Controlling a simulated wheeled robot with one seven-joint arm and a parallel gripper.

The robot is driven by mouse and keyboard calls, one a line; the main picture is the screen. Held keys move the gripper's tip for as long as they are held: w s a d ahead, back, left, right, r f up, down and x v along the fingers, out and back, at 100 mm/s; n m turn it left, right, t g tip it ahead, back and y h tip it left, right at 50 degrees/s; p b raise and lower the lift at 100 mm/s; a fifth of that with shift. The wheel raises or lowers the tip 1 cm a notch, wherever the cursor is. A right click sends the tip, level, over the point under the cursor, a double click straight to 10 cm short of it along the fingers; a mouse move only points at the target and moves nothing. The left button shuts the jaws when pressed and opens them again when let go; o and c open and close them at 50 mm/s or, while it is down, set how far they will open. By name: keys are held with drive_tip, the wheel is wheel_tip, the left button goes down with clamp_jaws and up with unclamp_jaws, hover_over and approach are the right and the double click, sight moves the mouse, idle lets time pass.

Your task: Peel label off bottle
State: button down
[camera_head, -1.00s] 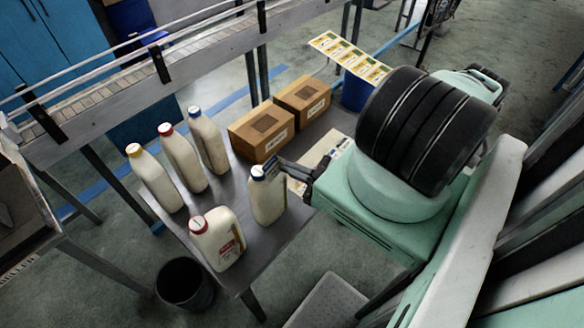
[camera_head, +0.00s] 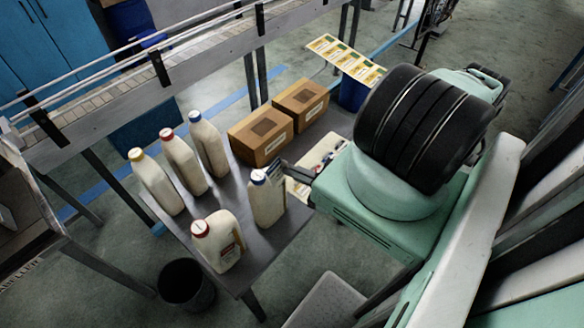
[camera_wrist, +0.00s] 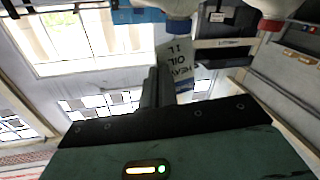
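A white bottle with a blue cap (camera_head: 266,204) stands upright at the table's right edge in the head view. My gripper (camera_wrist: 158,88) is beside its upper right side. The label looks pinched at the fingertips. In the head view a small dark and white piece shows beside the cap, at the fingers. I cannot tell whether the label still touches the bottle. A red-capped bottle (camera_head: 217,241) stands in front left.
Several more capped bottles (camera_head: 180,157) stand in a row at the table's back left. Two cardboard boxes (camera_head: 261,136) sit behind. A sheet of labels (camera_head: 345,58) lies above a blue bin. A black bin (camera_head: 186,285) stands below the table (camera_head: 262,246).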

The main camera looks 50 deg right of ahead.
drive_tip(key=s, duration=0.1)
drive_tip(key=s+r+p, duration=0.1)
drive_tip(key=s, duration=0.1)
drive_tip(key=s+r, duration=0.1)
drive_tip(key=s, duration=0.1)
drive_tip(key=shift+s+a+r+p, duration=0.1)
drive_tip(key=shift+s+a+p, duration=0.1)
drive_tip(key=shift+a+p, duration=0.1)
idle(0.4)
